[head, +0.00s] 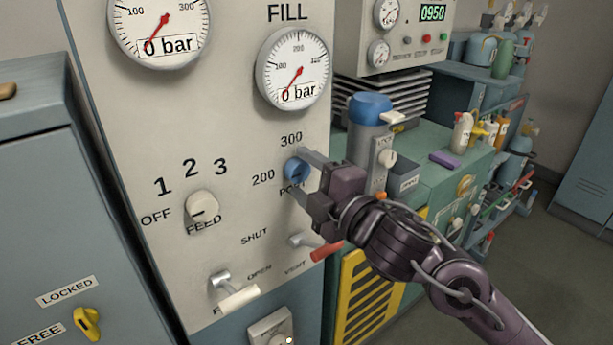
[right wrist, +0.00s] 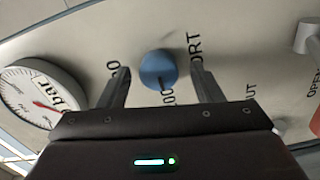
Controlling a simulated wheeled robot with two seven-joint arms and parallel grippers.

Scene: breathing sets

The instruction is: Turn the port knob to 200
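The blue port knob (head: 296,170) is on the pale panel between the 300 mark above it, the 200 mark on its left and the PORT label below. My right gripper (head: 299,173) is open in front of it, one finger above and one below the knob. In the right wrist view the knob (right wrist: 158,70) shows between the two spread fingers, with gaps on both sides. A dark line on the knob appears to point towards the 200 mark, which is partly hidden there by the knob. My left gripper is not in view.
The white feed knob (head: 203,209) is to the left. Below are a white-handled lever (head: 239,297) and a red-handled vent lever (head: 326,251), close under my right gripper. The fill gauge (head: 294,69) above reads about 0 bar. A blue-capped cylinder (head: 369,111) stands right of the panel.

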